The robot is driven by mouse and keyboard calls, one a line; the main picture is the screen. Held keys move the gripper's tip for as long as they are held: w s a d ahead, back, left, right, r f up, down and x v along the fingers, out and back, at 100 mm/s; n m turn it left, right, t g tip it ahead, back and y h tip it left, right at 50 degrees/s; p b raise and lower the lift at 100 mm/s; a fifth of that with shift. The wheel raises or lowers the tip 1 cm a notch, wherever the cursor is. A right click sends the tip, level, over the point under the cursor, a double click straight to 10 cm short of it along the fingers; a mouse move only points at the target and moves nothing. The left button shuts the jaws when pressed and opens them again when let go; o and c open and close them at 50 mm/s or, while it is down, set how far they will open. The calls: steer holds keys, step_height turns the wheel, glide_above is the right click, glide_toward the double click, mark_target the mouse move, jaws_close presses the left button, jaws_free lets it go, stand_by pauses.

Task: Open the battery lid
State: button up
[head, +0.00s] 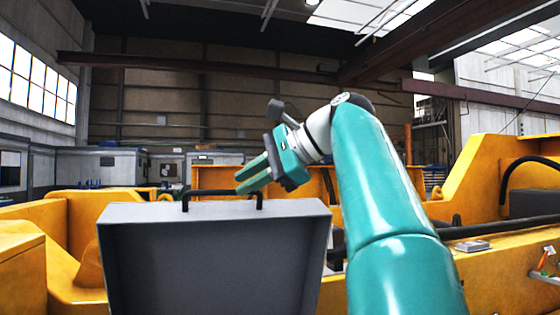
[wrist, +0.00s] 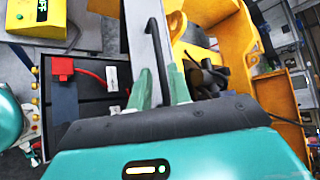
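The grey battery lid (head: 215,260) stands raised in front of me in the head view, its broad face toward the camera. A black bar handle (head: 222,191) is on its top edge. In the wrist view the lid (wrist: 136,40) shows nearly edge-on, with the handle (wrist: 156,50) along it. Left of it lies the uncovered dark battery (wrist: 92,85) with a red terminal cap (wrist: 62,66) and red cable. My gripper (head: 245,183) is at the handle's right end. In the wrist view its green fingers (wrist: 161,80) are apart, one each side of the handle, with gaps showing.
Yellow machine bodywork (head: 480,195) surrounds the lid on both sides. A black hose (head: 530,165) curves at the right. A yellow box (wrist: 36,18) is at the wrist view's upper left. The air above the lid is clear apart from my arm.

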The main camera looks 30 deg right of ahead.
steer(key=v, duration=0.8)
stand_by(0.4)
